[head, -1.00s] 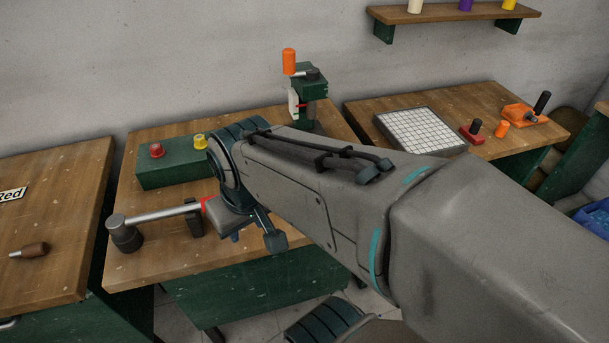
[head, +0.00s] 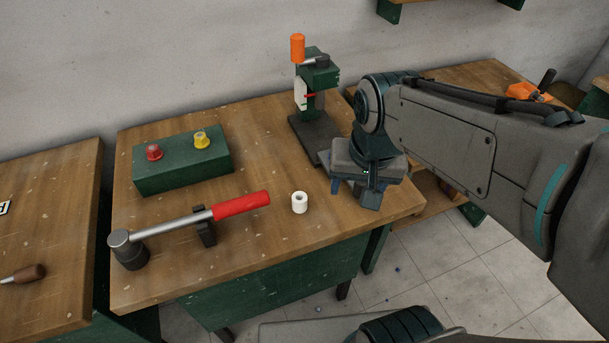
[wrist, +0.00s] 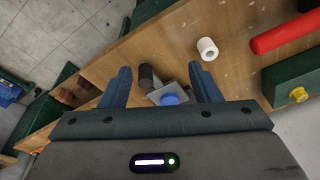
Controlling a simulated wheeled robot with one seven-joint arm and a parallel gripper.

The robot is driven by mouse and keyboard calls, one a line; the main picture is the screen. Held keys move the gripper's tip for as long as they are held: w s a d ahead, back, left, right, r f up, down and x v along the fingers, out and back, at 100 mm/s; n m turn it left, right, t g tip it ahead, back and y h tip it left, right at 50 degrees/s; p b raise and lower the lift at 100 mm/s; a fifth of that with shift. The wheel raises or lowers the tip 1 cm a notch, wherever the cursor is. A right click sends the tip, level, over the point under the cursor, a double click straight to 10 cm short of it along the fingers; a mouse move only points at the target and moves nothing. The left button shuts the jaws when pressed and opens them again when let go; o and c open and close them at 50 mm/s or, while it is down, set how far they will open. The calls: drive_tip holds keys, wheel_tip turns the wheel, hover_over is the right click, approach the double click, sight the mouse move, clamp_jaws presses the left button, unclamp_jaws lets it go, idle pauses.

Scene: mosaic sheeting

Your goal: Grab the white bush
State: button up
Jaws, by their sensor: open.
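The white bush (head: 299,203) is a small white hollow cylinder. It stands upright on the wooden table (head: 270,240), to the right of the red handle end of a lever. It also shows in the wrist view (wrist: 208,48), at upper right, beyond and outside my right-hand finger. My gripper (head: 355,200) is open and empty in the head view, to the right of the bush and apart from it.
A lever with a red handle (head: 240,206) lies left of the bush. A green box (head: 183,175) with a red and a yellow button stands behind it. A green press (head: 318,90) with an orange handle stands at the back, near my arm. Bare table surrounds the bush.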

drive_tip(key=w+a+f+m+g+h+b, duration=0.1)
drive_tip(key=w+a+m, duration=0.55)
drive_tip(key=a, duration=0.35)
hover_over(300, 198)
drive_tip(key=shift+n, duration=0.25)
drive_tip(key=f, duration=0.8)
drive_tip(key=shift+s+a+f, duration=0.3)
drive_tip(key=shift+s+a, duration=0.05)
drive_tip(key=shift+a, duration=0.05)
drive_tip(key=shift+w+d+f, duration=0.1)
drive_tip(key=shift+w+f, duration=0.05)
drive_tip(key=shift+f, duration=0.8)
drive_tip(key=shift+w+d+f, duration=0.15)
drive_tip(key=shift+w+f, duration=0.05)
drive_tip(key=shift+f, duration=0.7)
drive_tip(key=shift+w+d+f, duration=0.1)
drive_tip(key=shift+w+f, duration=0.05)
drive_tip(key=shift+f, duration=0.8)
drive_tip(key=shift+c, duration=0.4)
drive_tip(key=c, duration=1)
